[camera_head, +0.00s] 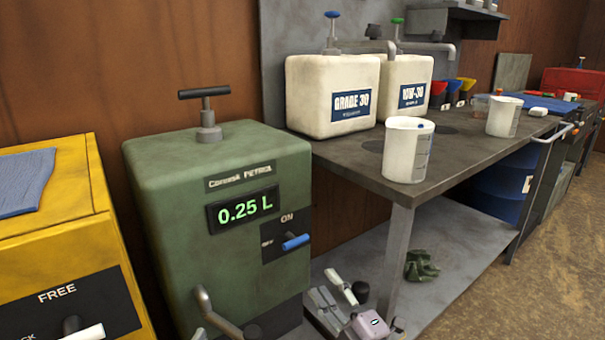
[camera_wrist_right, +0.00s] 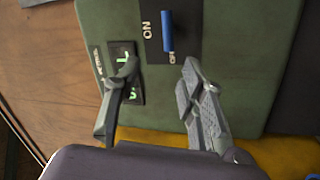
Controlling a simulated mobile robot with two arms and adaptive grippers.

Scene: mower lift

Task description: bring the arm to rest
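My right gripper (camera_head: 327,284) is low at the bottom centre of the head view, right of the green petrol dispenser (camera_head: 160,190). In the right wrist view its two fingers (camera_wrist_right: 161,68) stand apart with nothing between them. The dispenser's front fills the space beyond them. The dispenser display (camera_head: 241,211) reads 0.25 L. The fingers appear clear of the lever. My left gripper is not in view.
A lower shelf (camera_head: 450,250) bears a green object (camera_head: 421,265). Floor is open at right.

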